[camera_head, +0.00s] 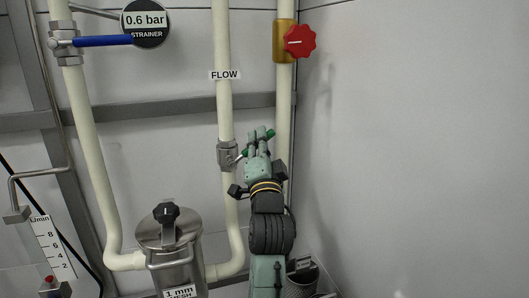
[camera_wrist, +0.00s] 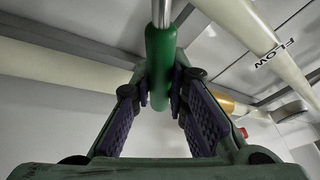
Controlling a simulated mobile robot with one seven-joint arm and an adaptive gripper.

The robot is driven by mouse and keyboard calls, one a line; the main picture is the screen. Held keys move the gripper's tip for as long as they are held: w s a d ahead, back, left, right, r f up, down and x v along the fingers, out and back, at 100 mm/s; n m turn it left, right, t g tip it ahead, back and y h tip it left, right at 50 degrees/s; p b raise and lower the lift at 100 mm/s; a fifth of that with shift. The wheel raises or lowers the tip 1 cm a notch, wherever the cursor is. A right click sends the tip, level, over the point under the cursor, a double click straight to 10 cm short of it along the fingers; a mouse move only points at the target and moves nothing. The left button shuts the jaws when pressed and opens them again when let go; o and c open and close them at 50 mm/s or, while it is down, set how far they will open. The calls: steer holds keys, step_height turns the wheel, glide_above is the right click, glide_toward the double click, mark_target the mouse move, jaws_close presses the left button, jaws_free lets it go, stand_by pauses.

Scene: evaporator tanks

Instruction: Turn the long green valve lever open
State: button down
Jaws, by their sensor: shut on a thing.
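The long green valve lever (camera_wrist: 160,60) has a green grip on a bare metal rod that enters from the top of the wrist view. In the head view its green end (camera_head: 269,134) shows just past my fingers, and its metal valve body (camera_head: 227,154) sits on the middle pipe. My gripper (camera_wrist: 158,88) is shut on the green grip, with a purple-padded finger on each side of it. In the head view my gripper (camera_head: 259,147) is right of the valve body, and it hides most of the lever.
A red knob (camera_head: 299,41) is on the right pipe. A metal strainer pot (camera_head: 168,235) stands below, left of my arm. The wall at right is bare.

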steer(key=n, duration=0.1)
steer(key=a+r+n+y, duration=0.1)
steer(key=n+y+b, duration=0.1)
steer(key=n, duration=0.1)
steer(key=shift+s+a+r, duration=0.15)
steer(key=shift+s+r, duration=0.1)
steer(key=shift+r, duration=0.05)
steer(key=n+y, duration=0.1)
steer(key=a+n+y, duration=0.1)
steer(key=n, duration=0.1)
steer(key=r+n+b, duration=0.1)
steer(key=shift+s+a+n+y, duration=0.25)
steer(key=shift+a+n+y, duration=0.05)
steer(key=shift+a+y, duration=0.1)
steer(key=n, duration=0.1)
steer(key=a+n+y+b, duration=0.1)
steer(key=n+g+y, duration=0.1)
steer(key=shift+s+a+r+n, duration=0.25)
steer(key=shift+r+n, duration=0.1)
steer(key=shift+n, duration=0.05)
steer(key=shift+s+a+r+n+g+y+b, duration=0.15)
steer(key=shift+a+n+g+y+b, duration=0.4)
steer(key=shift+n, duration=0.65)
steer(key=shift+s+a+r+n+g+y+b, duration=0.1)
steer(key=shift+s+a+n+g+y+b, duration=0.2)
steer(key=shift+a+n+y, duration=0.65)
steer(key=shift+w+d+n+h, duration=0.1)
steer(key=shift+d+n+h, duration=0.15)
steer(key=shift+d+h, duration=0.05)
steer(key=shift+f, duration=0.1)
